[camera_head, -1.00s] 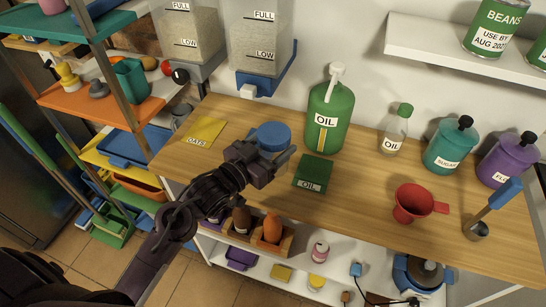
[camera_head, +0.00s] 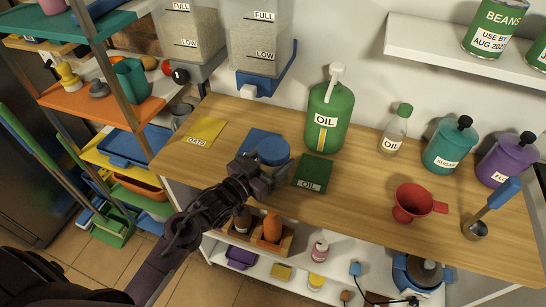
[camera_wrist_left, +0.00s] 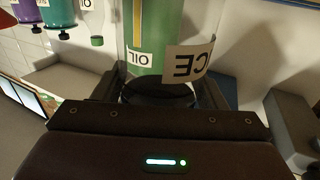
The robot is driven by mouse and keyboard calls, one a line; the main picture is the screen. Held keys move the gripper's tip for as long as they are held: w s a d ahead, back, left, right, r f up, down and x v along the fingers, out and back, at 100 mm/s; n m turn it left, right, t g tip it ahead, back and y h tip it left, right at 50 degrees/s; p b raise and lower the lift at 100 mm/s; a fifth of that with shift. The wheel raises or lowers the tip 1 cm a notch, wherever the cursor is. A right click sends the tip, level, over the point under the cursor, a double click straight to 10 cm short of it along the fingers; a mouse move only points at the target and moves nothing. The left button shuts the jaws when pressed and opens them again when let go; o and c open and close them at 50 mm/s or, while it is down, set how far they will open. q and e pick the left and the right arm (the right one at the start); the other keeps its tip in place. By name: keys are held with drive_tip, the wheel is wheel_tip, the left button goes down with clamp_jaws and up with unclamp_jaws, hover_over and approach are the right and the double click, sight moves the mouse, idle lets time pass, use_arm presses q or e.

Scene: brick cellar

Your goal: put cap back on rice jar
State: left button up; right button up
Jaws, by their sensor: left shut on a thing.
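The rice jar is a clear jar whose label (camera_wrist_left: 188,63), partly readable as "CE", shows upside down in the left wrist view. Whether the cap sits fully seated cannot be told. A dark rim (camera_wrist_left: 157,93) shows between my fingers. My left gripper (camera_head: 266,174) is shut on the rice jar, at the near edge of a blue mat (camera_head: 257,138). My right gripper is not in view.
A green oil container (camera_head: 330,108) stands behind, and a green mat (camera_head: 313,171) lies to the right. A yellow mat (camera_head: 205,132) lies at the left. The wooden counter (camera_head: 360,185) is clear between.

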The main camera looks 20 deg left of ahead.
use_arm(q)
drive_tip(key=shift+f, duration=0.1)
drive_tip(key=o, duration=1.9)
drive_tip(key=shift+r, duration=0.2)
drive_tip(key=b+v, duration=0.2)
drive_tip(key=v, duration=1)
drive_tip(key=shift+f, duration=0.1)
